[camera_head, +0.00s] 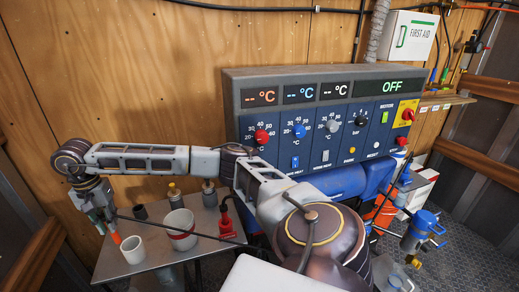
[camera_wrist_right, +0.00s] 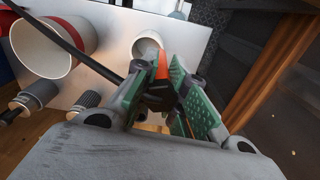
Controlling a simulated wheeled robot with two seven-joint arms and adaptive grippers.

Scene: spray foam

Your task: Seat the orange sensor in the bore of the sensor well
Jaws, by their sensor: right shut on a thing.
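My right gripper (camera_head: 104,216) is over the left part of the table, with its fingers pointing down. It is shut on the orange sensor (camera_head: 115,238), which sticks out below the fingers. In the wrist view the orange sensor (camera_wrist_right: 161,66) shows between the green finger pads of my right gripper (camera_wrist_right: 165,88). A white cup-like vessel (camera_head: 134,252) stands just right of the sensor's lower end. It also shows in the wrist view (camera_wrist_right: 140,46), its opening beside the sensor's tip. I cannot tell whether this vessel is the sensor well. My left gripper is not in view.
A white tub with a red band (camera_head: 181,228) and a red bottle (camera_head: 226,222) stand on the metal table (camera_head: 118,268). A dark line crosses above the table. Small capped bottles stand at the back. A blue control panel (camera_head: 330,130) stands behind.

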